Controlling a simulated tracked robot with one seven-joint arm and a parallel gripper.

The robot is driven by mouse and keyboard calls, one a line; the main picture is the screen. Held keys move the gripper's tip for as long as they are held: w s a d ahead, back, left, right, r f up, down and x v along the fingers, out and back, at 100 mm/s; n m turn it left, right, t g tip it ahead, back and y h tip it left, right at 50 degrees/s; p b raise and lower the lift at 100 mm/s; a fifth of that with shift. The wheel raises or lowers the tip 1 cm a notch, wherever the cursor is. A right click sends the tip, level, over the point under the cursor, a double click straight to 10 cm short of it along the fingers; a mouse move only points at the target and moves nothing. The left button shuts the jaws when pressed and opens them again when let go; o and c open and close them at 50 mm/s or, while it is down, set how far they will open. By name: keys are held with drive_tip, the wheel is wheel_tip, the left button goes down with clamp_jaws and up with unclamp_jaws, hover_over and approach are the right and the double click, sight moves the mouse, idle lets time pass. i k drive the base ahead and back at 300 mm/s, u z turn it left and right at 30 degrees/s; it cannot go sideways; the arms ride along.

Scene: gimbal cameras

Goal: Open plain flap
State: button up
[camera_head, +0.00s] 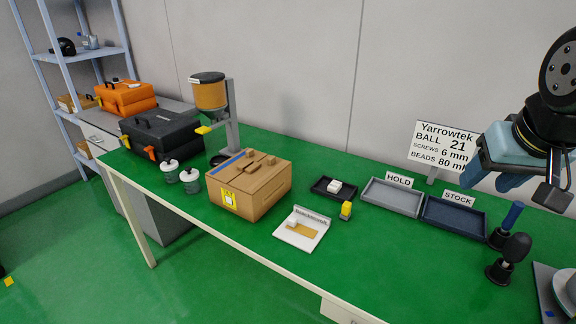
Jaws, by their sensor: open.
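A brown cardboard box (250,202) stands on the green table left of centre. Its top looks closed, with small raised tan tabs on it. A blue strip (231,160) runs along the left part of the top. The plain brown part of the top (258,175), right of the strip, seems to lie flat; the exact flap edges are too small to tell. My gripper (490,180) is at the right, light blue, open and empty. It is above the table and well to the right of the box, not touching it.
A sign (441,147), a grey tray (392,197) and a navy tray (454,216) stand below or near my gripper.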

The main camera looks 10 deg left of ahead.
sight(254, 176)
drive_tip(key=u, duration=1.2)
drive_tip(key=i, duration=0.1)
drive_tip(key=z, duration=3)
drive_tip(key=k, duration=1.15)
drive_tip(key=u, duration=1.55)
drive_tip(key=i, duration=0.35)
drive_tip(key=u, duration=0.25)
